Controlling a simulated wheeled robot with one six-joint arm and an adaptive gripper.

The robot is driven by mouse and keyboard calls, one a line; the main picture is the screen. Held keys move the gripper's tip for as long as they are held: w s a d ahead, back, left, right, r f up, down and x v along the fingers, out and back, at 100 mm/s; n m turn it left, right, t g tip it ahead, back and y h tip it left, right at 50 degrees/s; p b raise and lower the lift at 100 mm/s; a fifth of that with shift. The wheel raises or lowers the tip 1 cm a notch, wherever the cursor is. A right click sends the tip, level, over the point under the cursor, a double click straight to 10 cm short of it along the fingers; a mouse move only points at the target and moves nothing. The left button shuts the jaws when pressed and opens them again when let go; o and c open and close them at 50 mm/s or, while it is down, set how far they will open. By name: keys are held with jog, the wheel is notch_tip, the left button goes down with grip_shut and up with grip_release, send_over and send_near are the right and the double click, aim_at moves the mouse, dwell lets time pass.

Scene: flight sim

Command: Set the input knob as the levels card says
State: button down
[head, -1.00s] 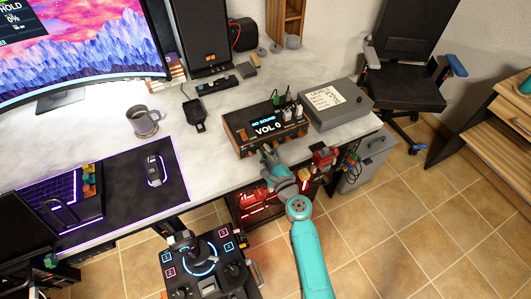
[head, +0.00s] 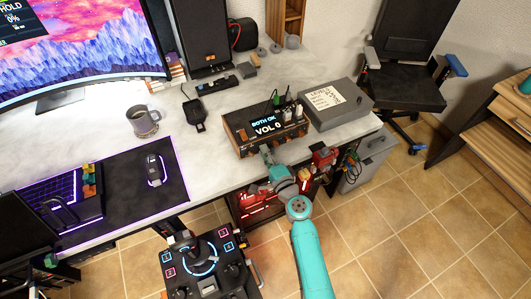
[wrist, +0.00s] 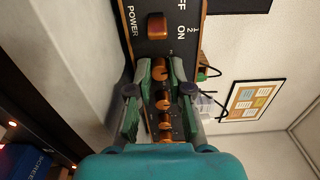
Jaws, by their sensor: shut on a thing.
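The amplifier (head: 243,142) is a wood-sided black unit at the table's front edge in the head view. Its display (head: 266,125) reads "BOTH OK" and "VOL 0". The levels card (head: 322,97) lies on a grey box; its lower lines are too small to read. In the wrist view, several copper knobs line the amplifier's front, beside the power switch (wrist: 157,26). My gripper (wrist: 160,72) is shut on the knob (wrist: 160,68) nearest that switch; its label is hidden. In the head view, my gripper (head: 268,155) is at the amplifier's front.
The grey box (head: 350,113) stands right of the amplifier. Cables and plugs (head: 288,108) stick up on the amplifier's top. A mug (head: 144,122), a mouse (head: 155,170) and a joystick panel (head: 205,265) are to the left. Red-lit gear (head: 262,204) is under the table.

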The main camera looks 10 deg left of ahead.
jog(key=n, duration=0.6)
jog(key=shift+f+n, duration=0.1)
jog(key=shift+n, duration=0.2)
dwell(0.4)
jog(key=c, duration=1.3)
grip_release()
jog(key=shift+c, duration=0.2)
jog(key=shift+s+d, duration=0.1)
jog(key=shift+s, duration=0.05)
jog(key=v, duration=1.1)
jog(key=shift+s+d, duration=0.2)
jog(key=shift+s, duration=0.1)
